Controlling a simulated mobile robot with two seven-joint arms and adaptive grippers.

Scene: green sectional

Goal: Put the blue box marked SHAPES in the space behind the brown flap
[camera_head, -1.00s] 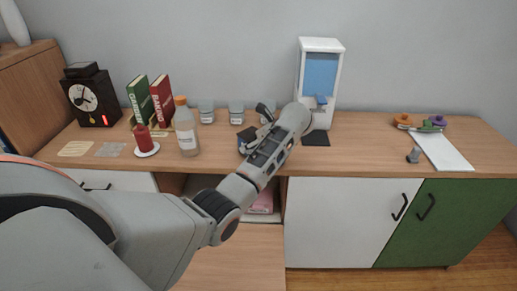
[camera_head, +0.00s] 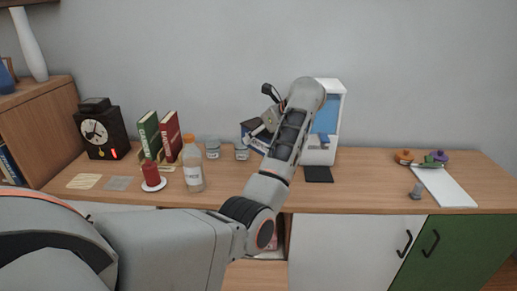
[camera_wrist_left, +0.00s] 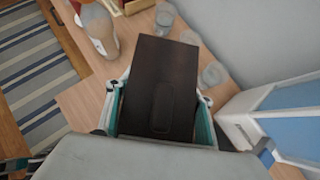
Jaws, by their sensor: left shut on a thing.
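My left gripper (camera_head: 268,122) is shut on a box (camera_head: 257,144); my arm partly hides it, and dark blue and pale parts show in the head view. The left wrist view shows a dark, nearly black face of the held box (camera_wrist_left: 160,75) between the fingers (camera_wrist_left: 158,112). No SHAPES lettering is readable. The box is held above the counter near the small jars. Below the counter, a brown panel (camera_head: 248,277), seemingly the lowered flap, shows at the bottom of the head view. The space behind it is mostly hidden by my arm. My right gripper is out of view.
A bottle (camera_head: 193,168), red candle (camera_head: 152,176) and jars (camera_head: 213,148) stand left of the held box. A white dispenser with a blue panel (camera_head: 331,150) stands to its right, with a dark mat (camera_head: 318,174) before it.

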